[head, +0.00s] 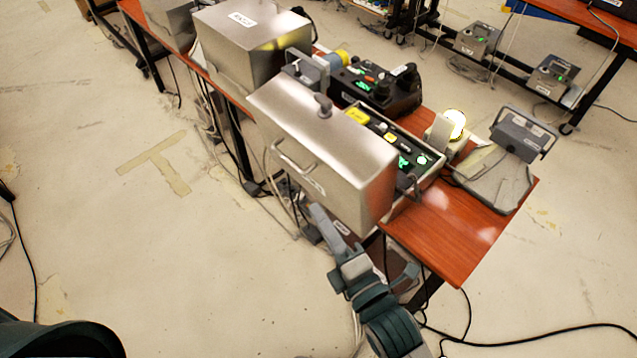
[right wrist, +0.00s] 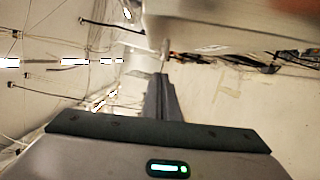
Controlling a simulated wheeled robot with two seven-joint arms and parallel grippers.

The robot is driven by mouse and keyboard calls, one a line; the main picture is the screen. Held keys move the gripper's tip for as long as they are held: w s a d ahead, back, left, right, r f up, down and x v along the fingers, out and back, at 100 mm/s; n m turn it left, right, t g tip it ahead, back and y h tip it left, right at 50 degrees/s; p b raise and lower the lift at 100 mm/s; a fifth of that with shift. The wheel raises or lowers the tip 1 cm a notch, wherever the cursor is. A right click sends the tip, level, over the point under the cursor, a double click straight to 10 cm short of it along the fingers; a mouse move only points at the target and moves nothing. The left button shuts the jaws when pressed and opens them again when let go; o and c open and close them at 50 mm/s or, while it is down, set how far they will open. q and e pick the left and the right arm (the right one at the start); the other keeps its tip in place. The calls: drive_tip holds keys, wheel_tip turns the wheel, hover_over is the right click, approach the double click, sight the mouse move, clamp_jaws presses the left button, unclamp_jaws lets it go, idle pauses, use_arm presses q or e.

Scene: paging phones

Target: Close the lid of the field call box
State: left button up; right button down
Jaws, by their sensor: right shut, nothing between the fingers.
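The field call box appears to be the silver metal case in the middle of the head view. Its large lid (head: 325,150) stands open, tilted over the near-left side, with a bar handle on its outer face. The panel (head: 400,145), with yellow labels and green lights, is exposed behind it. My right gripper (head: 318,213) is shut and empty, just below the lid's lower edge; contact cannot be told. In the right wrist view its fingers (right wrist: 162,92) point at a pale metal surface (right wrist: 225,35), probably the lid. My left gripper is out of view.
The box stands on a narrow red-brown table (head: 450,235). A second silver case (head: 250,40) and a black device (head: 375,92) stand behind it. A lit lamp (head: 456,124) and a grey handled unit (head: 522,135) are to its right. Cables hang below the table.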

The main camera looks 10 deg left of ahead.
sight(317, 162)
drive_tip(key=w+a+r+p, duration=0.3)
drive_tip(key=w+p, duration=0.3)
drive_tip(key=w, duration=0.4)
drive_tip(key=shift+a+n, duration=0.3)
drive_tip(key=shift+a, duration=0.15)
idle(0.4)
drive_tip(key=shift+w, duration=0.15)
